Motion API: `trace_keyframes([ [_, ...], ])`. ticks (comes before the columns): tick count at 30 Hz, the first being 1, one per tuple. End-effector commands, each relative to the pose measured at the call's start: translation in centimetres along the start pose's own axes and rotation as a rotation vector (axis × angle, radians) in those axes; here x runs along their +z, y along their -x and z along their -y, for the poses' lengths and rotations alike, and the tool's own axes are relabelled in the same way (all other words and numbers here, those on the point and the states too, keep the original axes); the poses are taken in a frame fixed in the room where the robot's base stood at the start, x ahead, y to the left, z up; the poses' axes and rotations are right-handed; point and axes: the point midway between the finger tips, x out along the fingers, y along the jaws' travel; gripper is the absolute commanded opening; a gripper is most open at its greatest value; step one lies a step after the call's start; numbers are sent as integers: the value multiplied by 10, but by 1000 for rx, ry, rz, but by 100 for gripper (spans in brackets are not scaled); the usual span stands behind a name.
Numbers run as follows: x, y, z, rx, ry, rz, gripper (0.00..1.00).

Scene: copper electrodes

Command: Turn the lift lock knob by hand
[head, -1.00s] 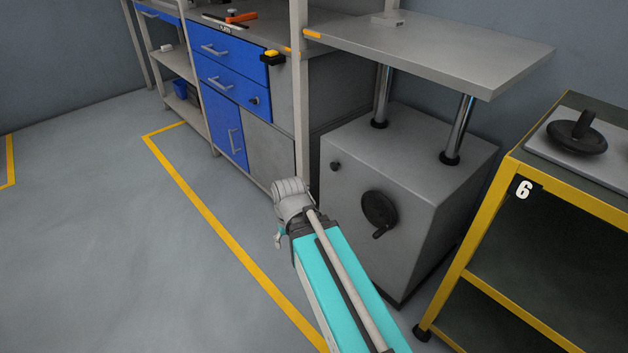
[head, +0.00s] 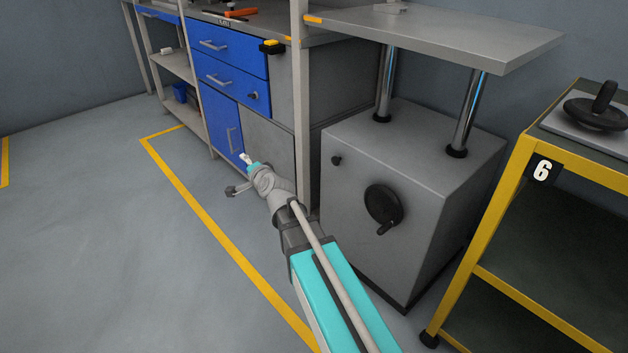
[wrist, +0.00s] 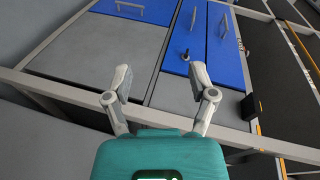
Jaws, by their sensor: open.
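The small black knob (head: 336,160) sits on the upper left of the front of the grey lift cabinet (head: 420,170). A larger black handwheel (head: 383,205) with a crank handle is to its right on the same face. My gripper (wrist: 158,70) is open and empty, its two grey fingers spread apart in the wrist view. In the head view my gripper (head: 246,161) is small, left of and apart from the lift cabinet, in front of the drawer unit. The wrist view faces the drawer unit, and I cannot make out the lift cabinet's knob there.
The drawer unit's blue drawers (head: 228,50) carry a dark knob (head: 252,96), probably the one also in the wrist view (wrist: 186,55). A grey post (head: 301,110) stands left of the lift cabinet. A yellow-framed cart (head: 500,220) stands right. Floor at left is clear.

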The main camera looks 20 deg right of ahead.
Motion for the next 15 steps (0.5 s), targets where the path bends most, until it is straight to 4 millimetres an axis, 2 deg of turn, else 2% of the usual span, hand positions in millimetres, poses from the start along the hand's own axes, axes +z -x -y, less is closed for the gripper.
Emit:
trace_keyframes([
  [1, -8, -8, 0, -48, -68, -46, 73],
  [6, -42, -17, 12, -212, -310, -208, 73],
  [11, -75, -18, 13, -367, -536, -360, 73],
  [15, -104, -13, 4, -499, -736, -497, 73],
])
